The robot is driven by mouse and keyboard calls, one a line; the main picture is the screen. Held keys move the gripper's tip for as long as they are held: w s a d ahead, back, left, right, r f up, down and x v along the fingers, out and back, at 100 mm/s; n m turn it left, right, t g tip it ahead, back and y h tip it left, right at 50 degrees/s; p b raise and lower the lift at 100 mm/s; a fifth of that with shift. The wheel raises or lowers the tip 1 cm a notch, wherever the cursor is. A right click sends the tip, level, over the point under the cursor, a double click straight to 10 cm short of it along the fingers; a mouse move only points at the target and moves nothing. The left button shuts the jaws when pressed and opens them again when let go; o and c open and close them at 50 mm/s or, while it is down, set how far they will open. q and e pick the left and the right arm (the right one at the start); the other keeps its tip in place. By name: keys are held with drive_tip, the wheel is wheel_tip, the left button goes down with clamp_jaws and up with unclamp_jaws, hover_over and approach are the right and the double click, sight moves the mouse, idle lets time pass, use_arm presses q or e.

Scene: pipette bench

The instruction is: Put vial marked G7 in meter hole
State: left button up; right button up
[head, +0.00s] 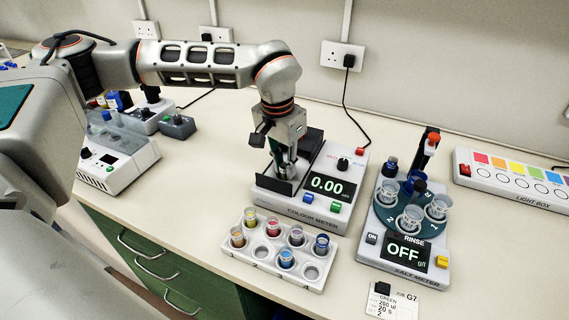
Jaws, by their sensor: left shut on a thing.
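My left gripper (284,157) points down over the colour meter (290,205), at the meter's dark open well on its left side. It is shut on a vial that is mostly hidden by the fingers. I cannot read its mark or tell how deep it sits in the meter hole. The meter display (328,185) reads 0.00. A white rack (275,270) in front of the meter holds several vials with coloured contents, and some of its holes are empty. A card (393,302) at the front right bears G7 and GREEN. My right gripper is not in view.
A salt meter (400,255) with a round carousel stands to the right, its display reading OFF. A light box (515,182) lies at the far right. A white device (118,160) stands at the left. The bench front edge runs close to the rack.

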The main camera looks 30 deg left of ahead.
sight(281, 179)
use_arm(q)
drive_tip(key=shift+s+f, duration=0.15)
drive_tip(key=shift+f, duration=0.15)
drive_tip(key=o, duration=0.9)
drive_tip(key=shift+f, duration=0.2)
wheel_tip(281, 179, up, 14)
drive_tip(key=s, duration=0.1)
drive_tip(key=shift+f, duration=0.2)
drive_tip(key=shift+s+a+f, duration=0.1)
drive_tip(key=shift+s, duration=0.1)
